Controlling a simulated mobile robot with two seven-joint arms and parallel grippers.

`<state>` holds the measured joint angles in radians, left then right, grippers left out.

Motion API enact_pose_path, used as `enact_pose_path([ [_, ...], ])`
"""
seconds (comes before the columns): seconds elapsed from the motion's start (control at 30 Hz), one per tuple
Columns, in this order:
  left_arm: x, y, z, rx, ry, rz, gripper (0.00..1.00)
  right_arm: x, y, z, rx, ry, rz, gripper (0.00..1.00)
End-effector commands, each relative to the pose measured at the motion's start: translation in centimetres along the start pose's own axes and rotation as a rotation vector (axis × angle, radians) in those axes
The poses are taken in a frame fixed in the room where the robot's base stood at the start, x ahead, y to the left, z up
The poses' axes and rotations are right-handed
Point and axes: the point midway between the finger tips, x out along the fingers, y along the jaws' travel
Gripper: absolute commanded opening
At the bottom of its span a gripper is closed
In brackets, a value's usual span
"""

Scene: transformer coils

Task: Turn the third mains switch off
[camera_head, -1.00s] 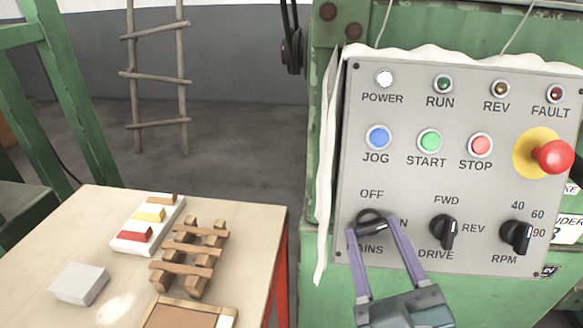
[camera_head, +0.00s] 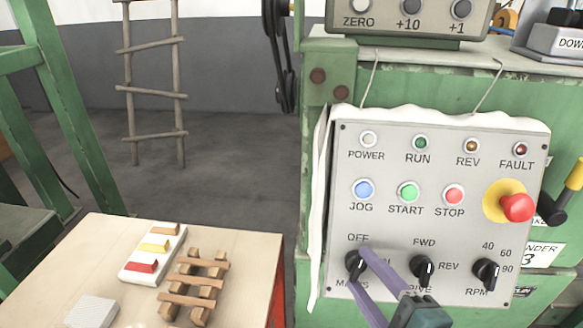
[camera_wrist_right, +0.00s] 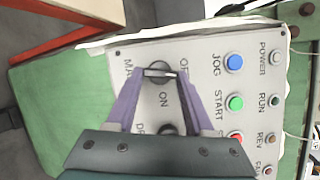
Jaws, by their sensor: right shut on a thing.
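The black MAINS switch (camera_head: 353,262) is a rotary knob at the lower left of the grey control panel (camera_head: 440,225). In the right wrist view, the knob (camera_wrist_right: 158,80) has its grip bar in line with the OFF label. The purple fingers of my right gripper (camera_head: 359,267) are shut on this knob and partly hide it and its ON label. They also show in the right wrist view (camera_wrist_right: 160,74), one on each end of the bar. The POWER lamp (camera_head: 368,139) looks grey and unlit. My left gripper is not in view.
The DRIVE knob (camera_head: 422,268) is close to the right of my gripper, and the RPM knob (camera_head: 486,272) is farther right. A red emergency button (camera_head: 517,208) sticks out at the right. A wooden table (camera_head: 95,250) with small items stands at the left.

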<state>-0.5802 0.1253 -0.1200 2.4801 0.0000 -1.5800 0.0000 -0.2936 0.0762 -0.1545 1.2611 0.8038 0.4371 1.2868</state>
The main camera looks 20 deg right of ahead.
Motion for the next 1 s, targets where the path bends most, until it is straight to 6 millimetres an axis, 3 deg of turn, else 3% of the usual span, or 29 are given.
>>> enact_pose_path([
  [0.33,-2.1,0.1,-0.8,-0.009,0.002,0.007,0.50,0.0,-0.5,0.2,-0.172,0.000,0.066,0.00],
  [1.0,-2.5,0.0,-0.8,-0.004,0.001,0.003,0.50,0.1,-0.4,0.1,-0.224,-0.001,0.086,0.00],
])
